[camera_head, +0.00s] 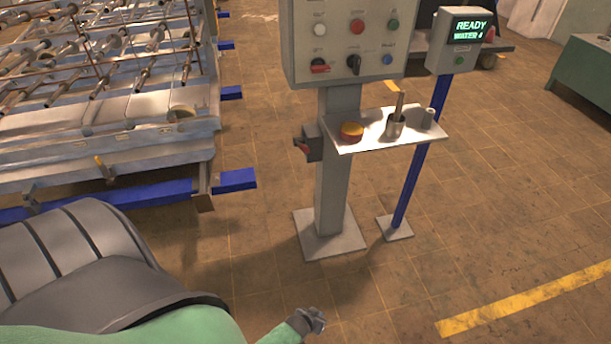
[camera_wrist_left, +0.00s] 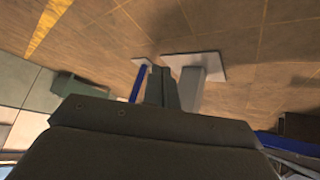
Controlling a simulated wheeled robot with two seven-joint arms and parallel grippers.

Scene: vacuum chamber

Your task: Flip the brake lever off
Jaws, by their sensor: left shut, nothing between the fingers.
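No part in view is labelled as the brake lever. A small yellow lever (camera_head: 103,166) stands up from the near edge of the rack cart (camera_head: 140,108) at left in the head view. A small box with a red handle (camera_head: 304,146) is on the left side of the grey post; I cannot tell which is the brake lever. My left gripper (camera_head: 308,320) is at the bottom of the head view, in front of the post and away from both. Its fingers also show in the left wrist view (camera_wrist_left: 163,84), shut and empty. My right gripper is not in view.
A control panel (camera_head: 335,42) stands on the grey post (camera_head: 333,185), with a shelf (camera_head: 372,139) holding a red-and-yellow button and cups. A display box (camera_head: 452,55) stands on a blue pole (camera_head: 420,160). Blue rails edge the cart.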

